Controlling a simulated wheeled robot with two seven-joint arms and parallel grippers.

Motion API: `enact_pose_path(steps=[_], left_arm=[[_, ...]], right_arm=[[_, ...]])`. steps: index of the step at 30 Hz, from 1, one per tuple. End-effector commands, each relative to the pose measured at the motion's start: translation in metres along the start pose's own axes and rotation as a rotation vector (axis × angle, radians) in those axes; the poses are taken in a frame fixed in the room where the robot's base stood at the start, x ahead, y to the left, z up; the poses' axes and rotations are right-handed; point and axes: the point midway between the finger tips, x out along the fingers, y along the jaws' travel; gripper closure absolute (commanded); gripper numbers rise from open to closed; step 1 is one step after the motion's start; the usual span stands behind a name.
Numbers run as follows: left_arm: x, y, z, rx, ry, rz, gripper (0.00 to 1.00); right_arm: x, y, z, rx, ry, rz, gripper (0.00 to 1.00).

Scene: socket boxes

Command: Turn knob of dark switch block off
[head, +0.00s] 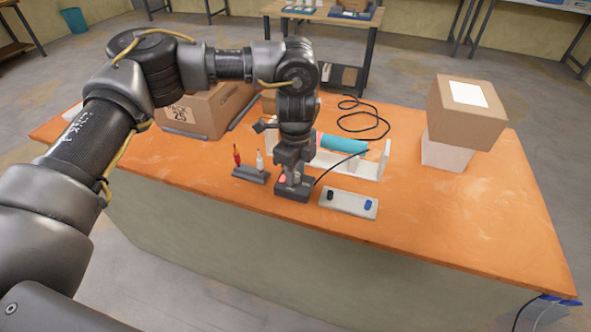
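The dark switch block (293,193) lies on the orange table near its front edge, left of the middle. A small red part (282,178) shows on its left side. My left gripper (293,175) points down right over this block, with its fingertips at or just above the block's top. The gripper and wrist hide most of the block's top, so I cannot see the knob's position or whether the fingers are closed on it. My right gripper is not in view.
A light switch block (350,205) with a black knob and a blue switch sits just right. A dark holder (250,175) with red and white upright items stands left. Behind are a white rack with a teal cylinder (343,143), a black cable and cardboard boxes (466,112). The table's right front is clear.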

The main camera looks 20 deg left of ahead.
Motion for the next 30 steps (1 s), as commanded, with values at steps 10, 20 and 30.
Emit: enact_pose_path(steps=[10, 20, 30], left_arm=[[0.0, 0.0, 0.0, 0.002, 0.0, 0.0, 1.0], [-0.001, 0.0, 0.0, 0.112, 0.001, 0.002, 1.0], [-0.002, 0.0, 0.0, 0.406, 0.0, 0.0, 1.0]], right_arm=[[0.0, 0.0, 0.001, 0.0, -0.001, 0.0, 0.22], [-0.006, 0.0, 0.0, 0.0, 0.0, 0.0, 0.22], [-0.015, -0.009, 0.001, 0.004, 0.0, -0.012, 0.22]])
